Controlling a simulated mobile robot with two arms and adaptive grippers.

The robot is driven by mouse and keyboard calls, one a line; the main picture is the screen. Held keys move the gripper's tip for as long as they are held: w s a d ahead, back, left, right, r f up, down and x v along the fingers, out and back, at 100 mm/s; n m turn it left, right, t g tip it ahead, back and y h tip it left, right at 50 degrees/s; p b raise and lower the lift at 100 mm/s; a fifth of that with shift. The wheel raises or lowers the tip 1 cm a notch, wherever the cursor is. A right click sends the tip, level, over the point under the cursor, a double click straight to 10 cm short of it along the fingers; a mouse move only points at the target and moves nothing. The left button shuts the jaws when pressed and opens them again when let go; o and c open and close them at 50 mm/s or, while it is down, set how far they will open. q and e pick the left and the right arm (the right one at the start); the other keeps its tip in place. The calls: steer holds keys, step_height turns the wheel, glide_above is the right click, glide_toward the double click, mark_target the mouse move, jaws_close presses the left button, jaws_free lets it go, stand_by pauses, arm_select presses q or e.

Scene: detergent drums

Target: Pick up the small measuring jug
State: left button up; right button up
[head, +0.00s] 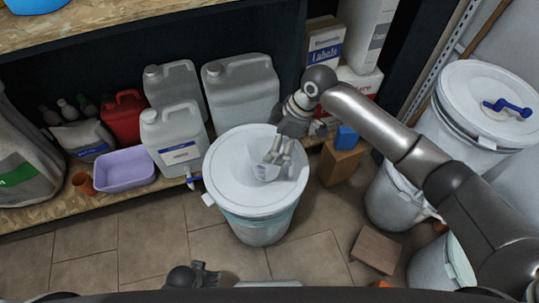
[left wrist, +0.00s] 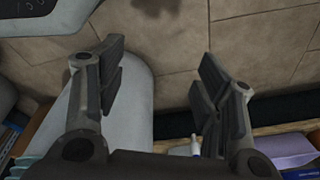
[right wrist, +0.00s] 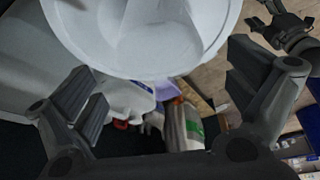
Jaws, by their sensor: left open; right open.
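A small pale jug (head: 261,172) stands on the white lid of the drum (head: 226,172) in the middle of the head view. My right gripper (head: 278,152) is open above the lid; its fingers overlap the jug's upper part and hide some of it. I cannot tell whether they touch it. In the right wrist view, my open right gripper (right wrist: 165,85) frames the white round lid (right wrist: 90,40); the jug is hard to separate from it. My left gripper (head: 208,273) is low at the bottom of the head view. In the left wrist view it (left wrist: 160,75) is open and empty above the floor.
A low shelf holds grey canisters (head: 240,92), a red can (head: 122,117) and a purple tub (head: 125,170) behind and left of the drum. Another lidded drum (head: 490,100) stands at right. A wooden block (head: 376,249) lies on the tiles. Floor (head: 130,245) at front left is clear.

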steer(key=x, duration=0.2)
steer(key=b+x, duration=0.1)
steer(key=x, duration=0.5)
steer(key=shift+d+f+b, duration=0.25)
steer(key=shift+b, duration=0.05)
steer(key=shift+a+f, duration=0.15)
steer(key=shift+f, duration=0.15)
arm_select(q)
step_height(320, 180, up, 6)
steer(key=w, duration=0.3)
steer(key=shift+d, duration=0.15)
arm_select(e)
steer(key=c, duration=1)
